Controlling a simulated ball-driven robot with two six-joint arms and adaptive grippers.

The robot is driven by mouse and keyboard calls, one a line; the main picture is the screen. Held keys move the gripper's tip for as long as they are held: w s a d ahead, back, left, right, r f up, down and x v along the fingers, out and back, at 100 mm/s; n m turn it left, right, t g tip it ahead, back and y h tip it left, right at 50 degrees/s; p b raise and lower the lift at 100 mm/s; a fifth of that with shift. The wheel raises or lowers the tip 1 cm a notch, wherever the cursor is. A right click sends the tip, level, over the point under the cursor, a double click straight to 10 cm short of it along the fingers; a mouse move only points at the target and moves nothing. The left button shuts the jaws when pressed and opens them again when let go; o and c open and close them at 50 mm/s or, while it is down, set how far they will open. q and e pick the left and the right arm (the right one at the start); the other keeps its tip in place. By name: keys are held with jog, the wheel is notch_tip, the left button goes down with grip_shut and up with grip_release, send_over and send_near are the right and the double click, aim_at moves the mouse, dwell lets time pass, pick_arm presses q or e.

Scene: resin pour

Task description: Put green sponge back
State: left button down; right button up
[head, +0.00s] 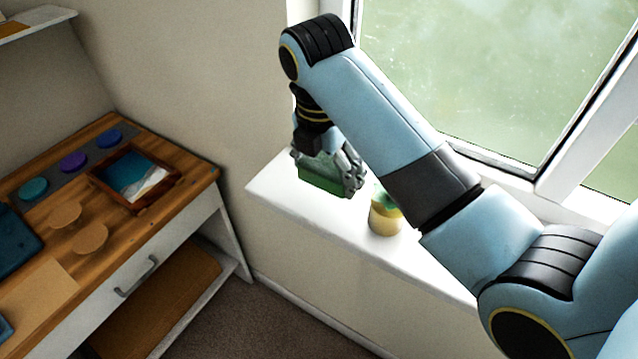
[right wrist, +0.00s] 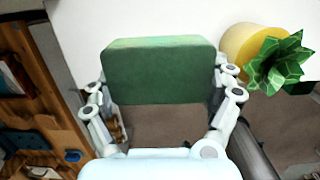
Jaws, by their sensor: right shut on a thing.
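The green sponge (right wrist: 158,75) is held between the two fingers of my right gripper (right wrist: 160,100) in the right wrist view. In the head view my right gripper (head: 335,170) is over the white windowsill (head: 272,186), and the sponge (head: 322,181) shows under and between its fingers. The gripper is shut on the sponge. Whether the sponge touches the sill is hard to tell. My left gripper is not in view.
A small plant in a yellow pot (head: 384,217) stands on the sill close to the sponge, and also shows in the right wrist view (right wrist: 240,43). A wooden desk (head: 190,185) on the left holds a framed resin picture (head: 112,199), several coloured discs and coasters. The window is behind the sill.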

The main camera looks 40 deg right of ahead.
aim_at(320, 198)
jog(key=shift+w+a+f, duration=0.25)
jog(key=shift+w+f, duration=0.25)
jog(key=shift+f+p, duration=0.35)
jog(key=shift+f, duration=1.55)
jog(key=o, duration=0.9)
jog(key=shift+f, duration=0.1)
jog(key=shift+c, duration=0.2)
jog(key=r, duration=0.3)
jog(key=a+r, duration=0.1)
jog(key=r, duration=0.7)
jog(key=shift+s+a+r, duration=0.15)
jog(key=shift+s+r, duration=0.1)
jog(key=shift+r, duration=0.35)
jog(key=shift+s, duration=0.1)
